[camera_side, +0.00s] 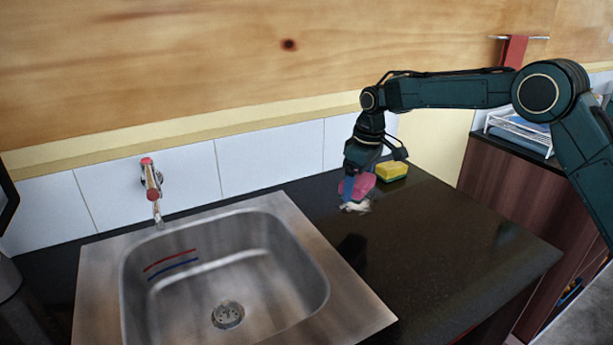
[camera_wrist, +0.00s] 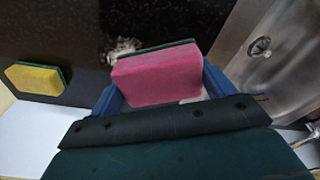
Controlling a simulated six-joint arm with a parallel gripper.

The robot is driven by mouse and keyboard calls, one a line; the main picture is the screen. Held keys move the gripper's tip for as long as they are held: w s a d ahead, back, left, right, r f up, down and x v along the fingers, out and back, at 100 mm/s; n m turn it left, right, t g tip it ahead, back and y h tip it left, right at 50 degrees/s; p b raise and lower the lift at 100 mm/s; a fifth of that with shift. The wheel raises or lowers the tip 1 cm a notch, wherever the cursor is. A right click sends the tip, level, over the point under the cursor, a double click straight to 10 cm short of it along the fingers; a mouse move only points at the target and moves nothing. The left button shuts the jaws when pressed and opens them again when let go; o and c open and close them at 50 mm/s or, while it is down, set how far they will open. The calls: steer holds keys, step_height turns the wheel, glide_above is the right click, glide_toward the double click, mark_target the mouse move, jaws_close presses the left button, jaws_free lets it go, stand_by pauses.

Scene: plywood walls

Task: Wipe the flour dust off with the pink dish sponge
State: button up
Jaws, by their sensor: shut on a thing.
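The pink dish sponge (camera_wrist: 158,79), with a dark green scouring side, is between the blue fingers of my gripper (camera_wrist: 160,88). My gripper is shut on it. In the side view the pink sponge (camera_side: 358,186) is low over the black counter right of the sink, partly covered by my gripper (camera_side: 358,178). A whitish patch of flour dust (camera_wrist: 122,50) lies on the counter just beyond the sponge in the wrist view. In the side view the flour dust (camera_side: 355,207) shows right below the sponge. I cannot tell whether the sponge touches the counter.
A yellow and green sponge (camera_side: 391,171) lies on the counter (camera_side: 440,225) near the wall, close to my gripper. The steel sink (camera_side: 225,265) with its tap (camera_side: 152,188) is at left. A white rack (camera_side: 520,130) stands at far right. The counter's front right is clear.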

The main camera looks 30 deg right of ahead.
steer(key=w+m, duration=0.4)
steer(key=m, duration=0.1)
steer(key=shift+w+a+f+h, duration=0.15)
steer(key=shift+a+h, duration=0.05)
steer(key=shift+h, duration=0.1)
steer(key=shift+f, duration=0.15)
